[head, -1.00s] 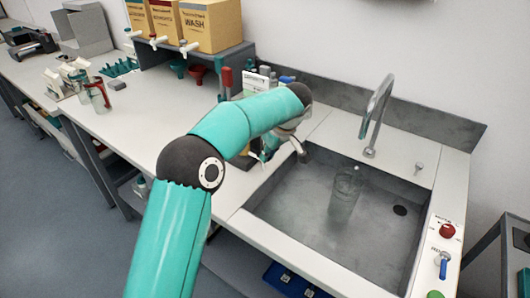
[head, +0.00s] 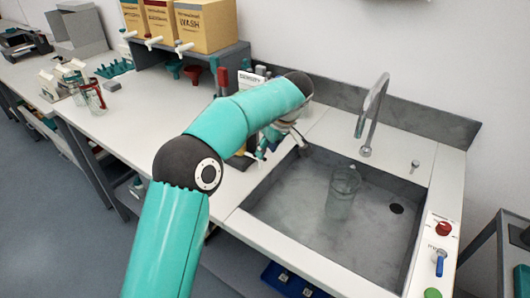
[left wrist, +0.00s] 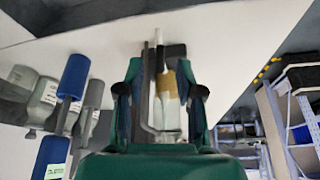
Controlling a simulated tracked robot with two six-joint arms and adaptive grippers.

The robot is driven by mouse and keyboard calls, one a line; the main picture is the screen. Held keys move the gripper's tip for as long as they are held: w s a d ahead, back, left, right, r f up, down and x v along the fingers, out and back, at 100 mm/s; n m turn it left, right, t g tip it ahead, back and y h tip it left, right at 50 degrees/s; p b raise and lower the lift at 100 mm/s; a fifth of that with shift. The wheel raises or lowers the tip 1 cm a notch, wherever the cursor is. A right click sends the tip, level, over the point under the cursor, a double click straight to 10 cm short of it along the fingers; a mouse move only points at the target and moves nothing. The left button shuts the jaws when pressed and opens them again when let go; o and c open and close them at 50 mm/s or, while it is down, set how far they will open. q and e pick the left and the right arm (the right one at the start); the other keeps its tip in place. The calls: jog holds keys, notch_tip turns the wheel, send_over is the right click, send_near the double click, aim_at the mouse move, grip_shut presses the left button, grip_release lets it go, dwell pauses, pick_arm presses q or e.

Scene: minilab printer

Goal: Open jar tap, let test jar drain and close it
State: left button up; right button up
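A clear glass jar (head: 342,190) stands upright in the grey sink basin (head: 290,205). Whether it has a tap or holds liquid I cannot make out. My left gripper (head: 266,143) is beyond the sink's left rim, low over the bench and mostly hidden behind my arm. In the left wrist view its two fingers (left wrist: 160,75) stand apart on either side of a pale, tan-banded object (left wrist: 168,95). I cannot tell whether they touch it. My right gripper is not in view.
A curved faucet (head: 373,115) stands behind the basin. A red knob (head: 443,229), blue lever (head: 440,262) and green button (head: 433,293) are at the right. Boxes with white taps (head: 205,27) stand on a grey shelf.

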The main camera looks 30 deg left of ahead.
pick_arm(q)
jog(key=v, duration=0.9)
